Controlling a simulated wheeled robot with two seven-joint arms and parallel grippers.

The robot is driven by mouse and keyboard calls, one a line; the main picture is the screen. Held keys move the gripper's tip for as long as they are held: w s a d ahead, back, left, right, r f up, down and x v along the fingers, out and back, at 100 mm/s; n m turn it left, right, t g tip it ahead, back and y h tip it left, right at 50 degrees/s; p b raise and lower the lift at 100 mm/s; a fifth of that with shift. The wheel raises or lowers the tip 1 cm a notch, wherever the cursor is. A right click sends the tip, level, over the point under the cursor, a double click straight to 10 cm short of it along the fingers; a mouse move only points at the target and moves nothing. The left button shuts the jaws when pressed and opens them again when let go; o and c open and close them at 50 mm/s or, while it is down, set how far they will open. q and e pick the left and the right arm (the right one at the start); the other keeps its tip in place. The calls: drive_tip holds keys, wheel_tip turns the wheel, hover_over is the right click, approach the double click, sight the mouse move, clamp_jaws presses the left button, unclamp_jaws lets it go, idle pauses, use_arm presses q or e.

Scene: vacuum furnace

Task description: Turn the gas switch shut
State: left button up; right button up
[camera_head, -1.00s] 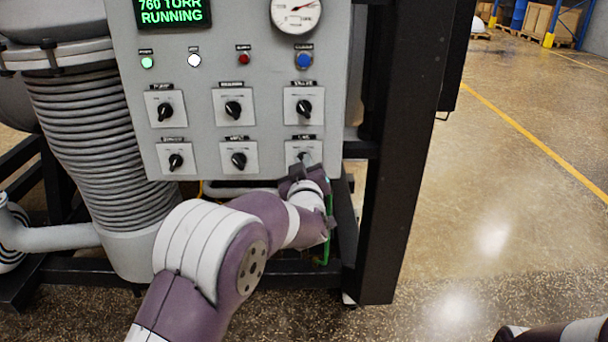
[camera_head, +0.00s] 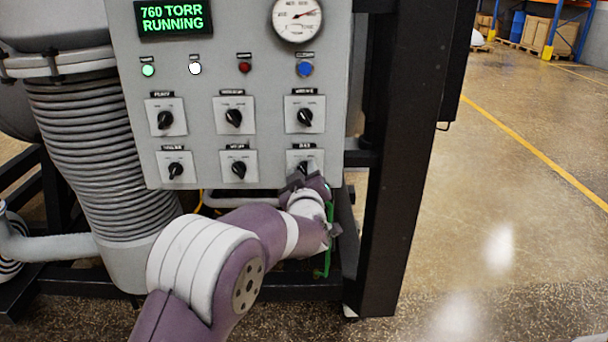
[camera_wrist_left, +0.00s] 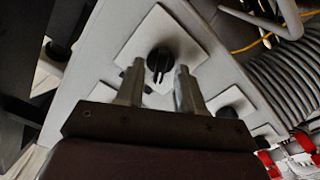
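The gas switch (camera_head: 304,168) is a black rotary knob on a white square plate, at the bottom right of the grey control panel (camera_head: 210,112). My left gripper (camera_head: 305,180) is just below and in front of it and partly hides its plate. In the left wrist view the knob (camera_wrist_left: 160,62) shows beyond and between the two spread fingertips of my left gripper (camera_wrist_left: 160,82). The fingers are apart with no visible grip on the knob; whether one touches it I cannot tell. My right gripper is not in view.
Several similar knobs, such as the one directly above (camera_head: 305,117), sit close by. A green display (camera_head: 172,17) reads 760 TORR RUNNING. A black frame post (camera_head: 400,160) stands right of the panel, and a ribbed bellows (camera_head: 95,150) stands left. Open floor lies further right.

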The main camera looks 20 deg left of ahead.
use_arm(q)
drive_tip(key=v, duration=1.2)
drive_tip(key=shift+s, duration=0.35)
drive_tip(key=shift+d, duration=0.1)
